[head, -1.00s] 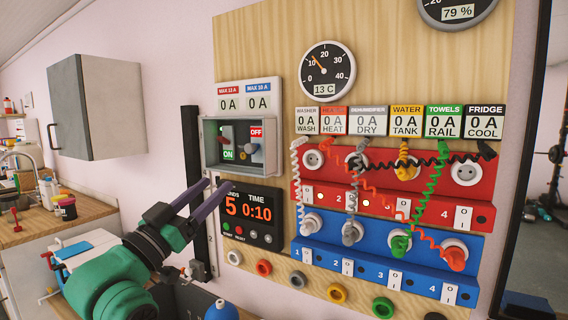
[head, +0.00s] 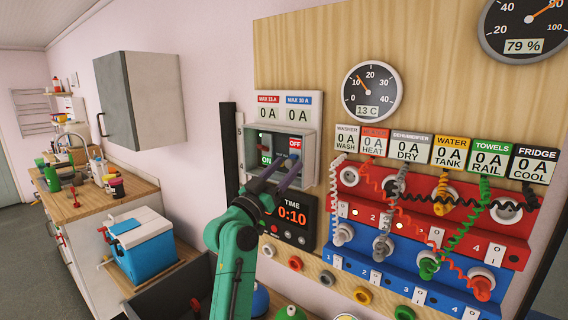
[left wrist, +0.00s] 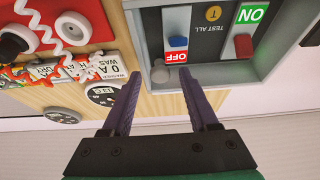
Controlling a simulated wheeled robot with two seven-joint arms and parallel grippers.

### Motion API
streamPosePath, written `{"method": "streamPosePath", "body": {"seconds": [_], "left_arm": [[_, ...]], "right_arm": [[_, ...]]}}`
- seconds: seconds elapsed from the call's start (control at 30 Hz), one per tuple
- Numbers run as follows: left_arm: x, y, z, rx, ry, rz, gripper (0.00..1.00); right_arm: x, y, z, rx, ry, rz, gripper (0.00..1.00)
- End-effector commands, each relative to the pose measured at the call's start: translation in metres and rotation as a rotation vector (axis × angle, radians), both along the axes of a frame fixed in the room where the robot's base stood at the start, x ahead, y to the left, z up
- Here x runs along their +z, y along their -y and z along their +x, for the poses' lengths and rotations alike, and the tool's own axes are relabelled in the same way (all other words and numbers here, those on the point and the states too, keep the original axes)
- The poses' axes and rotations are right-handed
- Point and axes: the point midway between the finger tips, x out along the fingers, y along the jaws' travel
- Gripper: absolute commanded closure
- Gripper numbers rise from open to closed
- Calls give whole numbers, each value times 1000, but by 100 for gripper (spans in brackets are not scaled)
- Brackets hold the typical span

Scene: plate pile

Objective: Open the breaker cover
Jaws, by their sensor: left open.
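The breaker box (head: 314,160) is a grey frame on the wooden panel, below two 0 A displays. A red switch (left wrist: 243,46) by a green ON label and a blue switch (left wrist: 177,43) by a red OFF label show inside it. I cannot make out a separate cover pane or whether it is shut. My left gripper (head: 285,167) is open, its purple fingers in front of the box's lower part. In the left wrist view the fingertips (left wrist: 160,76) stand either side of a grey round knob at the box edge; contact is unclear. My right gripper is out of view.
A timer (head: 295,217) sits just below the box, partly behind my left gripper. Red sockets (head: 450,222) and blue sockets (head: 400,268) with coiled cables lie to the right. A grey wall cabinet (head: 150,95) and a blue cooler (head: 148,248) stand left.

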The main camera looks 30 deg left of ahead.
Motion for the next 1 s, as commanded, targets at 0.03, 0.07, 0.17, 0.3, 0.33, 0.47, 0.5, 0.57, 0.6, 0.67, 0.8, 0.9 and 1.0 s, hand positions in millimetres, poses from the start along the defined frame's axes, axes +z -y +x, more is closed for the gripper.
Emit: {"method": "streamPosePath", "body": {"seconds": [0.03,0.07,0.17,0.3,0.33,0.47,0.5,0.57,0.6,0.67,0.8,0.9,1.0], "left_arm": [[-1,0,0,0,0,0,40],[-1,0,0,0,0,0,40],[-1,0,0,0,0,0,63],[-1,0,-1,0,0,-1,100],[-1,0,-1,0,0,-1,100],[-1,0,-1,0,0,-1,100],[-1,0,-1,0,0,-1,100],[-1,0,-1,0,-1,-1,100],[-1,0,-1,0,-1,-1,100],[-1,0,-1,0,-1,-1,100],[-1,0,-1,0,-1,-1,100],[-1,0,-1,0,-1,-1,100],[-1,0,-1,0,-1,-1,100]], "right_arm": [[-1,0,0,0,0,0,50],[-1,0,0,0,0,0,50],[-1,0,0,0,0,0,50],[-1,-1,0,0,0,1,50],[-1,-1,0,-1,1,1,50],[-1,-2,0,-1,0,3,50],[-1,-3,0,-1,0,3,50],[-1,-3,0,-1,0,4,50],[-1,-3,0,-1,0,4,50],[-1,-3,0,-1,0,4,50],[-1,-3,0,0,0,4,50],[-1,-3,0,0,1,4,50],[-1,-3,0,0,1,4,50]]}}
